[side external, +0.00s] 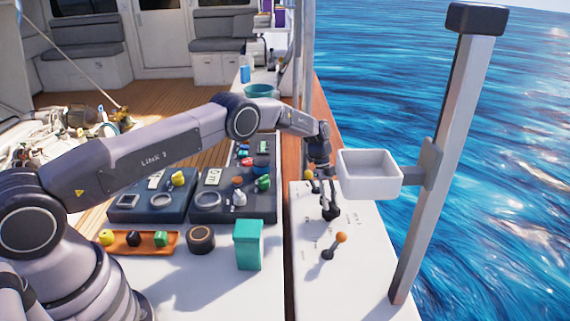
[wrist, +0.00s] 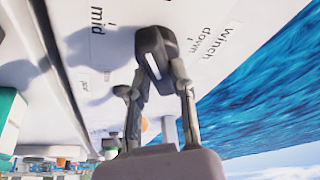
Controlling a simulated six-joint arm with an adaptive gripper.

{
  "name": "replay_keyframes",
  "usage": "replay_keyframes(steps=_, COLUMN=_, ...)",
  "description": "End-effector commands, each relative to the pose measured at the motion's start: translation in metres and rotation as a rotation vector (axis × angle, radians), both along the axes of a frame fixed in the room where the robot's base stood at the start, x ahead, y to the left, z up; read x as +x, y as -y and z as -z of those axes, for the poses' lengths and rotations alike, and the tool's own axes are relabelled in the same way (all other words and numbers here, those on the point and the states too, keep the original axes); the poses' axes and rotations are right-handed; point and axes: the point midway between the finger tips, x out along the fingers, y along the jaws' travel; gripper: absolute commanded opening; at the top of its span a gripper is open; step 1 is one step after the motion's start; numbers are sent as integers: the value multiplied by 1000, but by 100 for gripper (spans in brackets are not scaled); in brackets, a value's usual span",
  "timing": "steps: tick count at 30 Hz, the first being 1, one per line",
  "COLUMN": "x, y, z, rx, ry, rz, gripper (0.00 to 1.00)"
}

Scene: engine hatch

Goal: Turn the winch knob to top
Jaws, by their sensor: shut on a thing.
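The winch knob (wrist: 152,45) is a dark grey block with a pale stripe, on the white panel (side external: 310,258). In the wrist view it stands between the printed words "mid" and "Winch down". My gripper (wrist: 160,75) is shut on the knob, one finger on each side. In the side view my gripper (side external: 329,190) reaches down to the panel, and the dark knob (side external: 330,213) shows below it. The knob's exact pointing is hard to read. Any label for top is not legible.
An orange-tipped lever (side external: 341,237) stands in front of my gripper, and an orange ball (side external: 309,174) is behind it. A white bin (side external: 368,188) on a post is close on the right. A teal box (side external: 249,246) and dark control panels (side external: 235,207) are to the left.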

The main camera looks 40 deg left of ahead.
Motion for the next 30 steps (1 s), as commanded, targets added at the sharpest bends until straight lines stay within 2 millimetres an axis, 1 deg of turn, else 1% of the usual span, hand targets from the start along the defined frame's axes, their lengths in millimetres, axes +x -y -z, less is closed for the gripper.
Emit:
replay_keyframes(steps=3, x=1, y=-1, z=1, rx=2, ry=2, rz=83, gripper=0)
replay_keyframes(steps=12, x=1, y=-1, z=1, rx=2, ry=1, rz=197, gripper=0)
replay_keyframes(steps=21, x=1, y=-1, z=1, rx=3, ry=1, rz=256, gripper=0)
replay_keyframes(steps=30, x=0, y=0, z=1, rx=2, ry=0, rz=270, gripper=0)
